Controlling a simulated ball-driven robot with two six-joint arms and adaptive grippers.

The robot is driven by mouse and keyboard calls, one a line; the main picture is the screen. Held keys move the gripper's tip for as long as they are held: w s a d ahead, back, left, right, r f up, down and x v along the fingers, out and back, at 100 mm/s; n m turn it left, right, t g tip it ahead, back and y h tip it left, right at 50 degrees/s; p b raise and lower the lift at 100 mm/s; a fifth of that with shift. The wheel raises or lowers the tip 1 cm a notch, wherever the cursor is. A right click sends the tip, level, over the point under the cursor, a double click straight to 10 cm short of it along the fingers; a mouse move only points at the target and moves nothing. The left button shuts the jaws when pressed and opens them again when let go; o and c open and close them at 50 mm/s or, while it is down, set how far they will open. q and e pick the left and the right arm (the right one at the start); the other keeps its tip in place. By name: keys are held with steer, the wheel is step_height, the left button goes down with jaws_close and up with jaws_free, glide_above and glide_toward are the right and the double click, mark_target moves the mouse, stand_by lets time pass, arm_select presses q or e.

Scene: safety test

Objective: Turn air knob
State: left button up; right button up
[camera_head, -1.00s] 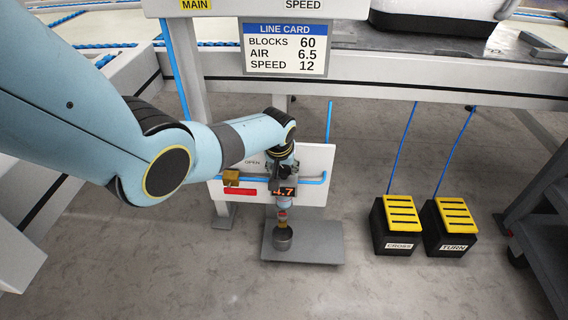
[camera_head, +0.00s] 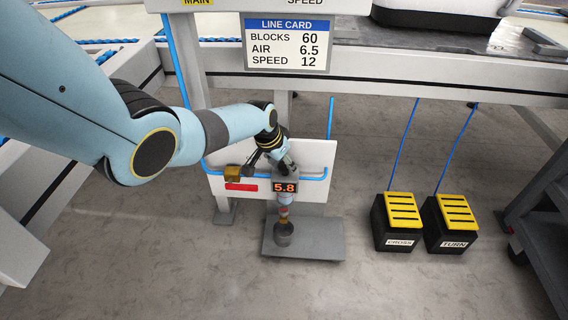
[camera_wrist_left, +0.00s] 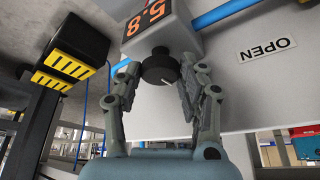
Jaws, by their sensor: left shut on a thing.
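The air knob (camera_wrist_left: 160,68) is a dark round knob with a white mark, on the front of a grey unit in the left wrist view. My left gripper (camera_wrist_left: 159,88) is shut on it, one finger on each side. In the head view my left gripper (camera_head: 284,165) reaches down to the white panel (camera_head: 316,158) and hides the knob. The line card (camera_head: 286,42) lists BLOCKS 60, AIR 6.5, SPEED 12. My right gripper is out of view.
A brass valve part (camera_head: 233,173) and a red bar (camera_head: 241,187) sit left of the display. A blue air pipe (camera_head: 313,178) crosses the panel. Yellow-topped pedals CROSS (camera_head: 398,243) and TURN (camera_head: 452,243) stand on the floor at right. A grey floor plate (camera_head: 318,243) lies below the panel.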

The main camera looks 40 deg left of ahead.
arm_select(q)
steer(key=shift+f, duration=0.1)
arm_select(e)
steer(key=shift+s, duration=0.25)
arm_select(q)
steer(key=o, duration=0.9)
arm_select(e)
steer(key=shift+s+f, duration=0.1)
